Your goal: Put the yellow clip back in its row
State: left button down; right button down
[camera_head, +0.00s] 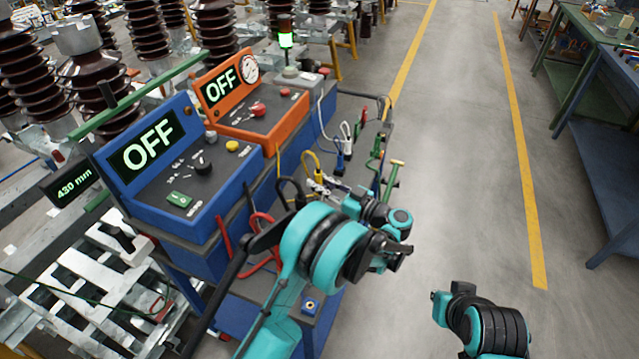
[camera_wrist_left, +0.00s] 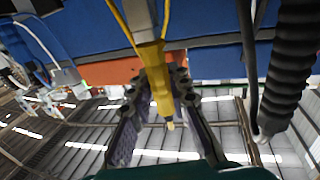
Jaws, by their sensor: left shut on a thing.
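The yellow clip (camera_wrist_left: 160,82) is between my left gripper's fingers in the left wrist view, its narrow tip pointing down in the picture and its yellow lead rising above. My left gripper (camera_wrist_left: 162,88) is shut on it. In the head view my left gripper (camera_head: 328,187) is beside the blue cart's right side, by a yellow lead (camera_head: 312,158), and the clip itself is hard to make out. A row of clips hangs along that side, with a blue clip (camera_head: 340,158), a white clip (camera_head: 347,130) and a green clip (camera_head: 377,147).
On the cart stand a blue box (camera_head: 225,170) and an orange box (camera_head: 272,125), both reading OFF. A black lead (camera_head: 285,183) and red cables (camera_head: 262,225) hang close to my left arm. Brown insulators (camera_head: 95,65) stand at left. The aisle floor (camera_head: 460,150) is clear.

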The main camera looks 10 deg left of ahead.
aim_at(320, 195)
pick_arm(q)
jog(key=shift+b, duration=0.3)
dwell(0.7)
jog(key=shift+f+b, duration=0.8)
jog(key=shift+f, duration=0.15)
jog(key=shift+f, duration=0.8)
jog(key=c, duration=1.3)
grip_release()
jog(key=shift+c, duration=0.2)
jog(key=v, duration=1.2)
jog(key=shift+s, duration=0.1)
